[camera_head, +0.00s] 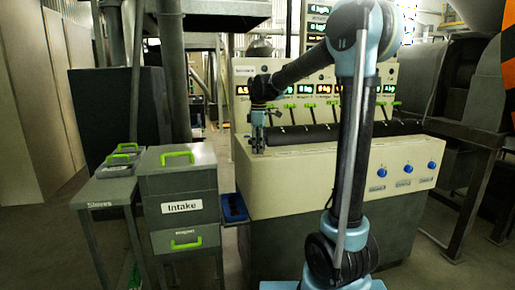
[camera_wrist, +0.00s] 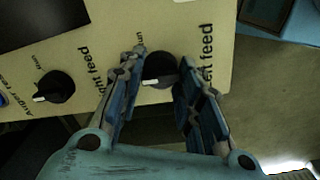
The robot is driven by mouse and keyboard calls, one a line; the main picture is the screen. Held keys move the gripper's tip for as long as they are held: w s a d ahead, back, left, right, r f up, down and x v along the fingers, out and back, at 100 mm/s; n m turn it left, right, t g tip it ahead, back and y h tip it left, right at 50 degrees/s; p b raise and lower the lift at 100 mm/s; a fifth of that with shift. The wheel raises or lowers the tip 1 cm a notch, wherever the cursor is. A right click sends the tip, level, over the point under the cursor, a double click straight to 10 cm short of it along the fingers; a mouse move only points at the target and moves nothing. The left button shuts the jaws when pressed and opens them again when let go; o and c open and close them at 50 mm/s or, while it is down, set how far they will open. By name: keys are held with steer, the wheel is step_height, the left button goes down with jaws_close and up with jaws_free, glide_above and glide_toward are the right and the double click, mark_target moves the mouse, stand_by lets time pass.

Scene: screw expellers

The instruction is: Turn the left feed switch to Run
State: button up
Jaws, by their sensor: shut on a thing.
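The left feed switch is a round black knob (camera_wrist: 158,70) with a pale pointer mark on its lower side, in the wrist view. Its label, partly covered, reads "eft feed" to its right, and "Run" stands above left of it. My gripper (camera_wrist: 161,68) has a finger on each side of the knob and is shut on it. In the head view my gripper (camera_head: 258,140) points down at the left end of the cream console (camera_head: 290,175); the knob cannot be made out there.
A second black knob (camera_wrist: 55,88), with its own "Run" mark, sits to the left in the wrist view. In the head view, blue knobs (camera_head: 407,168) line the console front. A grey Intake box (camera_head: 181,208) stands left of the console.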

steer(key=shift+d+m, duration=0.2)
steer(key=shift+m, duration=0.3)
steer(key=shift+c, duration=0.2)
steer(key=m, duration=0.5)
steer(key=shift+s, duration=0.1)
steer(key=m, duration=0.5)
steer(key=shift+m, duration=0.4)
steer(key=o, duration=1.1)
